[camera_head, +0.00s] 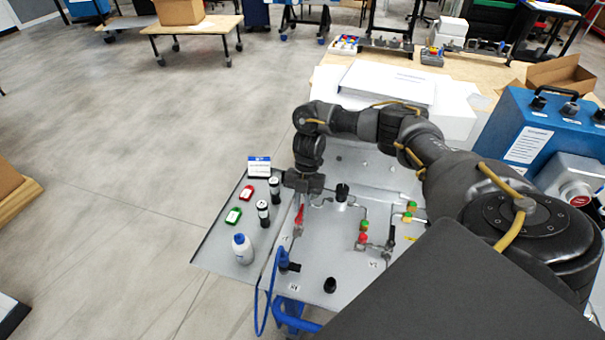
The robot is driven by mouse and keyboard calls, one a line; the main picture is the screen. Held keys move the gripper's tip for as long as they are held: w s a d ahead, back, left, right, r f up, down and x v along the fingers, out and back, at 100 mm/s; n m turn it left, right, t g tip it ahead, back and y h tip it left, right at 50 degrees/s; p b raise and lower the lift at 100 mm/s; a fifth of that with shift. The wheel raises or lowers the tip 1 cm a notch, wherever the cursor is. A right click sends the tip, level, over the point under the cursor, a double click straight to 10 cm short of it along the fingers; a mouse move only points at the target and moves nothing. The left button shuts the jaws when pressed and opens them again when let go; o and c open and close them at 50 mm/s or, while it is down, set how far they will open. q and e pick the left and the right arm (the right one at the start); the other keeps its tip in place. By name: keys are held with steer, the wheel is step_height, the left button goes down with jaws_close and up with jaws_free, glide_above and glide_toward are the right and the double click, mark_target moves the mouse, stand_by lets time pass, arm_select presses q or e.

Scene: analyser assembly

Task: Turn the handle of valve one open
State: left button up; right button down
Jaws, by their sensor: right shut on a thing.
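My right arm reaches in from the right over the light grey analyser panel (325,250). My right gripper (301,194) points down at the panel's left part and is shut on the top end of a red valve handle (299,215). The lower part of the handle shows below the jaws, standing roughly along the picture's vertical. The fingers hide its upper end. The valve labels are too small to read surely. A second valve with a black handle (391,234) stands further right. My left gripper is not in view.
A side shelf left of the panel holds a white bottle with a blue cap (242,250), black-and-white cylinders (263,212), a green piece (233,215) and a red piece (247,192). Red, green and yellow fittings (364,232) rise from the panel. A blue hose (281,262) runs along its front left.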

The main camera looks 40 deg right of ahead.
steer(key=shift+s+a+f, duration=0.1)
steer(key=shift+s+f, duration=0.05)
steer(key=c, duration=1.4)
jaws_free()
steer(key=v, duration=0.7)
steer(key=shift+r+b, duration=0.3)
